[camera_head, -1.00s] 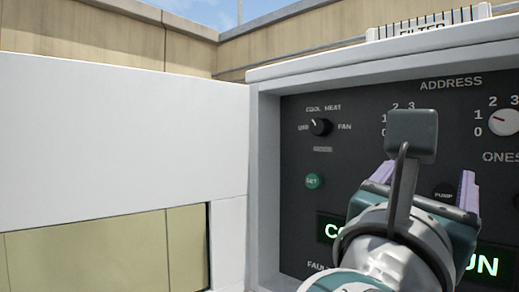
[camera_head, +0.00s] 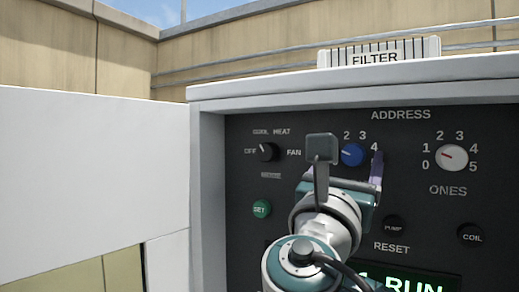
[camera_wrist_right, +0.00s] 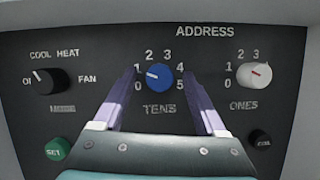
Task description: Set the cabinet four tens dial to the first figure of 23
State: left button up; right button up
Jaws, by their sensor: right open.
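The blue tens dial (camera_head: 352,155) is on the dark control panel, partly hidden by my right wrist in the head view. In the right wrist view the blue dial (camera_wrist_right: 159,76) shows whole above the word TENS, with figures 0 to 5 around it. Its pale pointer mark points left and slightly up, near the 1. My right gripper (camera_head: 348,166) is open, and its pale purple fingers (camera_wrist_right: 159,73) reach toward the panel on either side of the dial. I cannot tell how far the fingertips are from the panel. My left gripper is not in view.
The white ones dial (camera_head: 452,158) is to the right. The black mode knob (camera_head: 267,152) and green SET button (camera_head: 262,209) are to the left. PUMP (camera_head: 393,225) and COIL (camera_head: 471,234) buttons and a lit display (camera_head: 405,283) are below. The cabinet frame (camera_head: 208,200) surrounds the panel.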

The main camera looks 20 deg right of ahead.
grip_shut()
dwell(0.6)
